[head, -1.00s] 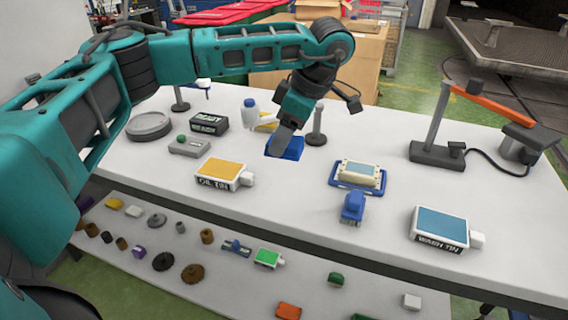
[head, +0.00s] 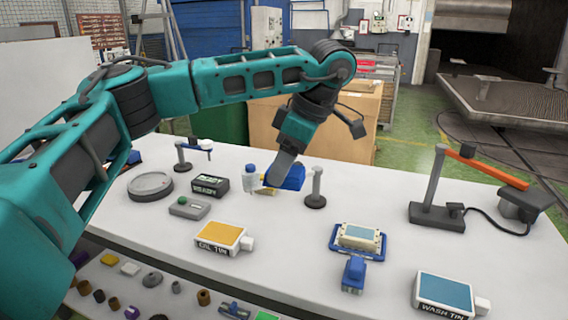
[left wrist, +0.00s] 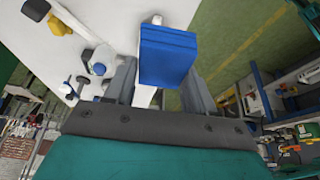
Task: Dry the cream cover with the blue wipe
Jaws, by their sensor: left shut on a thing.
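The cream cover (head: 359,235) sits in a blue tray (head: 345,247) right of the table's middle, with a pale blue patch on top. The blue wipe (head: 288,177) is a folded block held in my left gripper (head: 283,174), behind and left of the cover and apart from it. The wipe also shows in the left wrist view (left wrist: 168,55), between the fingers (left wrist: 160,85). My left gripper is shut on it above the table's back part. My right gripper is not in view.
A grey post (head: 315,188) stands just right of the wipe. A blue-handled brush (head: 354,272) lies in front of the tray. An orange-armed stand (head: 437,212) is at the right.

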